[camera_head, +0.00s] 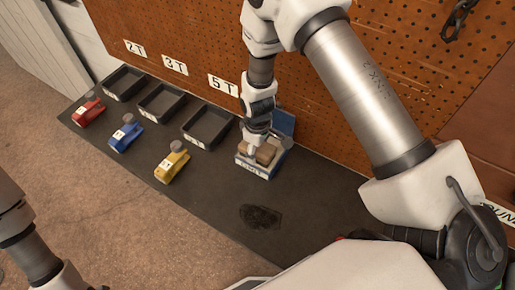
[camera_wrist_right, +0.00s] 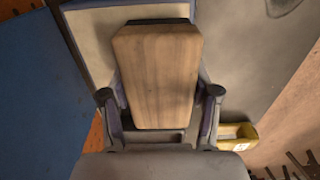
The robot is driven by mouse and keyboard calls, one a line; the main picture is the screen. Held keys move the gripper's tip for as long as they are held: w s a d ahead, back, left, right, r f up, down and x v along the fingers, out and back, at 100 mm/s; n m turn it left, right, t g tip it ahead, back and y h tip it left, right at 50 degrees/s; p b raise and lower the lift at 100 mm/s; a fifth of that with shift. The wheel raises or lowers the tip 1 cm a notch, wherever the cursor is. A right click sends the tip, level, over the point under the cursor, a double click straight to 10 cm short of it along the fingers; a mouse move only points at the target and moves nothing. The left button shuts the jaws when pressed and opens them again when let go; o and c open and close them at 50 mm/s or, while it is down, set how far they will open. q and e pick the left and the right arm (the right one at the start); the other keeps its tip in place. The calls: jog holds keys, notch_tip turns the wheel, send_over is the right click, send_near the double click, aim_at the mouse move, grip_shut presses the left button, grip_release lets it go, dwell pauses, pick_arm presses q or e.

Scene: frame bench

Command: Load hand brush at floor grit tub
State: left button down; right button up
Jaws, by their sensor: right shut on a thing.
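A small white and blue tub (camera_head: 258,170) with a printed front label stands on the dark mat, with a blue panel (camera_head: 283,122) behind it. My right gripper (camera_head: 256,150) points down over the tub and is shut on the hand brush's wooden block (camera_head: 267,154). In the right wrist view the wooden block (camera_wrist_right: 157,75) sits between the fingers, over the tub's pale surface and blue edge (camera_wrist_right: 90,45). The brush's bristles are hidden, and I cannot tell whether it touches the tub. A dark grit patch (camera_head: 262,217) lies on the mat in front. My left gripper is out of view.
Three dark trays, including the nearest (camera_head: 208,127), line the pegboard (camera_head: 180,30) under number labels. A red (camera_head: 88,111), a blue (camera_head: 125,135) and a yellow (camera_head: 173,166) object stand before them. The mat around the grit patch is otherwise clear.

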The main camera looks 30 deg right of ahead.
jog(key=shift+f+b, duration=0.3)
jog(key=shift+f, duration=0.25)
dwell(1.4)
jog(key=shift+r, duration=0.1)
notch_tip(320, 180, up, 7)
jog(key=p, duration=0.5)
jog(key=shift+p, duration=0.35)
